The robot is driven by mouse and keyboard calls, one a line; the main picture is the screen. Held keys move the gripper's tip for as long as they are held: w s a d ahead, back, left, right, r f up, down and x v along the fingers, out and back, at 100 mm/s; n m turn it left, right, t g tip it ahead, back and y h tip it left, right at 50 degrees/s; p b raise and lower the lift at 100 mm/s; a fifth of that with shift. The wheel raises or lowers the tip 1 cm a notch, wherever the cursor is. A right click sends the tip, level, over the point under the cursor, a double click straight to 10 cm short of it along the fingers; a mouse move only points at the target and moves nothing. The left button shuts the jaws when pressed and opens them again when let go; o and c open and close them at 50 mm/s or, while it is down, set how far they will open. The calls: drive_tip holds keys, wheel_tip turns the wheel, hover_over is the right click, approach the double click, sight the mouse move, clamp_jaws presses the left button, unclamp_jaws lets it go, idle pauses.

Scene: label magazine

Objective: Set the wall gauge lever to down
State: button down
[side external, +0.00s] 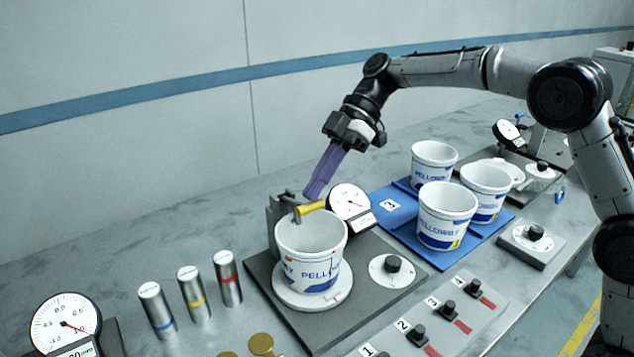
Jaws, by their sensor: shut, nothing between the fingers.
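The wall gauge stands at the back of a dark plate, with a grey bracket (284,215) and a round white dial (349,201) beside it. A gold lever (311,208) sticks out near the bracket above the pail's rim, lying near level with a slight tilt. A white Pellowby pail (312,262) sits upright on a round white platform (313,295) in front. My gripper (312,194), with long purple fingers, is shut and empty. It points down and left, its tips just above the gold lever. I cannot tell whether they touch it.
Several pails stand on a blue mat (432,257) to the right. Three metal cylinders (193,297) stand at left, near another dial gauge (63,325). A black knob (392,264) sits right of the platform. Numbered switches (418,334) line the front. The bench behind the cylinders is clear.

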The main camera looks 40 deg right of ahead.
sight(323, 201)
drive_tip(key=shift+s+f+t, duration=0.4)
drive_tip(key=shift+s+f, duration=0.05)
drive_tip(key=shift+f, duration=0.1)
drive_tip(key=shift+s+f+n, duration=0.3)
drive_tip(key=shift+s+f, duration=0.05)
drive_tip(key=shift+f, duration=0.4)
drive_tip(key=shift+r, duration=0.1)
